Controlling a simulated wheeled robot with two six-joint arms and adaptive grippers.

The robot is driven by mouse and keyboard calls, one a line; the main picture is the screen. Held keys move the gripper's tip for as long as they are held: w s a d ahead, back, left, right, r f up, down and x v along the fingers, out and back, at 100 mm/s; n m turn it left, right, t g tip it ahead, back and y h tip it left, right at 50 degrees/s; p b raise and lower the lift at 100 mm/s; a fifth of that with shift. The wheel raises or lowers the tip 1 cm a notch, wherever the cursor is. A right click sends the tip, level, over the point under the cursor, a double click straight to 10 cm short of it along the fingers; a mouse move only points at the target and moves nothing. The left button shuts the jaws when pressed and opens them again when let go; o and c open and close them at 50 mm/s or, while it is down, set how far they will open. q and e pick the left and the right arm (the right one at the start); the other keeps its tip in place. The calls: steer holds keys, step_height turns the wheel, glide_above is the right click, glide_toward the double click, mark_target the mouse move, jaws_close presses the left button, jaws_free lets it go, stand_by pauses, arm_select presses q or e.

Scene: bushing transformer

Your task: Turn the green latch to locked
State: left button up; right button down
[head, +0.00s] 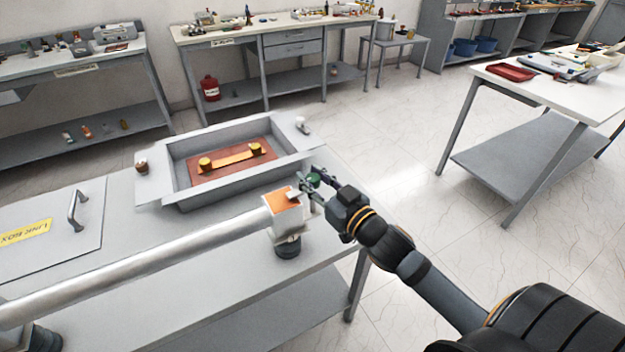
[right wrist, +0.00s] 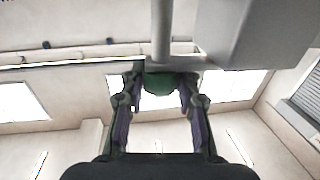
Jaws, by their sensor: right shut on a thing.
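The green latch (head: 314,180) shows as a small green knob at the right end of the workbench, beside an orange-topped white block (head: 285,203). My right gripper (head: 308,188) comes in from the right and is shut on the latch, its fingers on either side of it. In the right wrist view the green latch (right wrist: 162,83) sits between the two fingertips, below a grey rod. The gripper's fingers hide part of the latch in the head view, and I cannot tell its turned position. My left gripper is not in view.
A long grey tube (head: 140,262) runs left from the block. Behind it, an open grey box (head: 185,198) holds a copper bar with two brass posts. A handled plate (head: 90,235) lies at left. Clear floor (head: 400,190) separates this bench from the right-hand table (head: 545,92).

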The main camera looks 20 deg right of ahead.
steer(key=shift+f, duration=0.1)
steer(key=c, duration=1)
jaws_free()
steer(key=shift+o, duration=0.2)
